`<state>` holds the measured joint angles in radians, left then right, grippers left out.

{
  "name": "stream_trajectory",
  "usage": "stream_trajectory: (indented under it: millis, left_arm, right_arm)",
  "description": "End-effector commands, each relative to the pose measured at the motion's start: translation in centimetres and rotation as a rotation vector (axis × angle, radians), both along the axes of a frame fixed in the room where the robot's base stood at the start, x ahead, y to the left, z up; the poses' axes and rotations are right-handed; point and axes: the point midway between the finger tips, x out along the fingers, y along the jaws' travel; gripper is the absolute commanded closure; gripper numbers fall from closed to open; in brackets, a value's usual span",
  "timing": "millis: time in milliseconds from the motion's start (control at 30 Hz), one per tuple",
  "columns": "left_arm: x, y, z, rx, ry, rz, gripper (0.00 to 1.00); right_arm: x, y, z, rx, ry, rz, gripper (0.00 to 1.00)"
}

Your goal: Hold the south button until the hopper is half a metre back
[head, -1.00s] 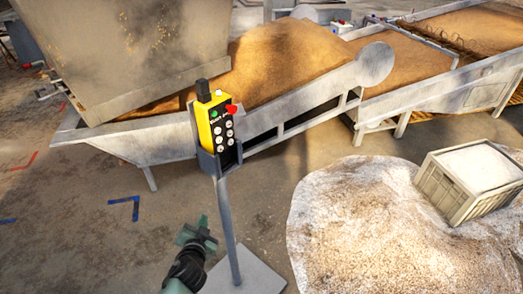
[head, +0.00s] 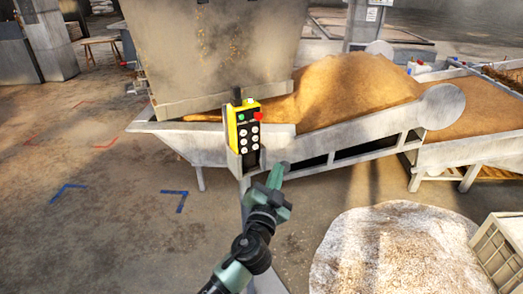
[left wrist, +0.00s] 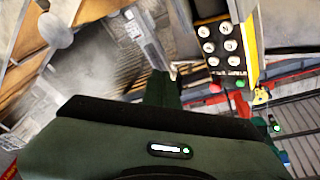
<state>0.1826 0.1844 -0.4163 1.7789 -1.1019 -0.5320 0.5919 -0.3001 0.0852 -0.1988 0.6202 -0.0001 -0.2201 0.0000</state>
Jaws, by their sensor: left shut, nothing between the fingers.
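A yellow and black control pendant (head: 243,132) with a green button, a red button and several white round buttons sits upright in a holder on a post. The left wrist view shows its button face (left wrist: 221,45) close up, upside down; I cannot tell which button is south. My left gripper (head: 277,176) is shut and empty, just right of the pendant's lower end in the head view, with no clear contact on any button. Its finger (left wrist: 160,90) shows in the wrist view. The grey hopper (head: 215,50) stands behind the pendant, above a metal trough. My right gripper is not in view.
The metal trough (head: 185,139) holds a heap of brown grain (head: 345,85). A pale grain pile (head: 395,250) and a crate (head: 500,250) lie at the lower right. Blue and red tape marks the open floor at left.

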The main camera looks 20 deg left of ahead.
Motion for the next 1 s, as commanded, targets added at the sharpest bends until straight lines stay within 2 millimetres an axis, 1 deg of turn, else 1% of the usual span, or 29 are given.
stream_trajectory:
  millis: [167, 367, 467, 600, 767, 833, 1000]
  left_arm:
    - [0.0, 0.0, 0.0, 0.0, 0.001, 0.0, 1.0]
    - [0.5, 0.6, 0.0, 0.002, 0.001, 0.0, 1.0]
    - [1.2, 1.4, 0.1, 0.003, 0.0, 0.0, 1.0]
    - [2.6, 3.0, 0.0, 0.004, 0.002, 0.002, 1.0]
    - [4.0, 4.6, 0.0, 0.004, 0.002, 0.001, 1.0]
    - [4.6, 5.2, -0.3, 0.0, 0.002, 0.001, 1.0]
    - [5.5, 6.2, -0.2, 0.0, 0.002, 0.0, 1.0]
  right_arm:
    - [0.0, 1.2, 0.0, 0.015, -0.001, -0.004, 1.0]
    - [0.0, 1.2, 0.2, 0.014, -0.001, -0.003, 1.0]
    - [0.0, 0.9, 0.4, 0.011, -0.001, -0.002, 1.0]
    - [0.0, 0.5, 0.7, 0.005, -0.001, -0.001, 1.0]
    - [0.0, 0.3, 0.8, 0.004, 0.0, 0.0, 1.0]
    - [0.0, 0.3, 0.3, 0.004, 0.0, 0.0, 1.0]
    - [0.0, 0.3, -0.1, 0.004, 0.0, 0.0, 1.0]
